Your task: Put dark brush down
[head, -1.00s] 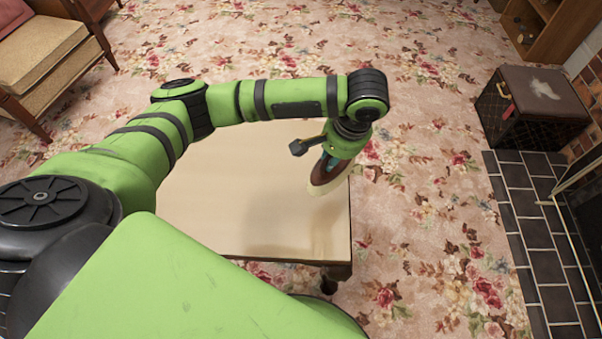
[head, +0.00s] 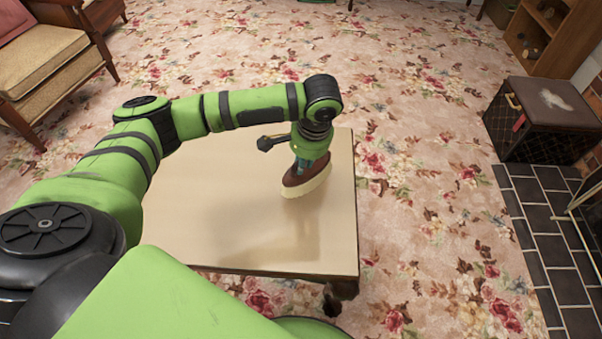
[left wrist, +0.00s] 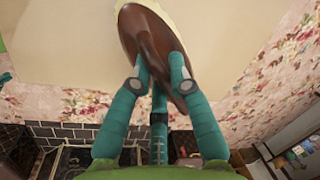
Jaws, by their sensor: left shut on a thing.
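The dark brush (head: 306,181) has a brown wooden back and pale bristles. My left gripper (head: 302,170) is shut on it, over the low cream-topped table (head: 215,195). The bristles face down in the head view; whether they touch the tabletop I cannot tell. In the left wrist view the teal fingers of my left gripper (left wrist: 160,72) close on both sides of the brush (left wrist: 150,35), and part of its pale bristle edge shows at the top. My right gripper is not in view.
Bare tabletop lies around the brush. A dark case (head: 541,120) stands on the floor at the right, near dark hearth tiles (head: 545,240). A cushioned chair (head: 45,70) is at the upper left, a wooden shelf (head: 545,35) at the upper right. Floral carpet surrounds the table.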

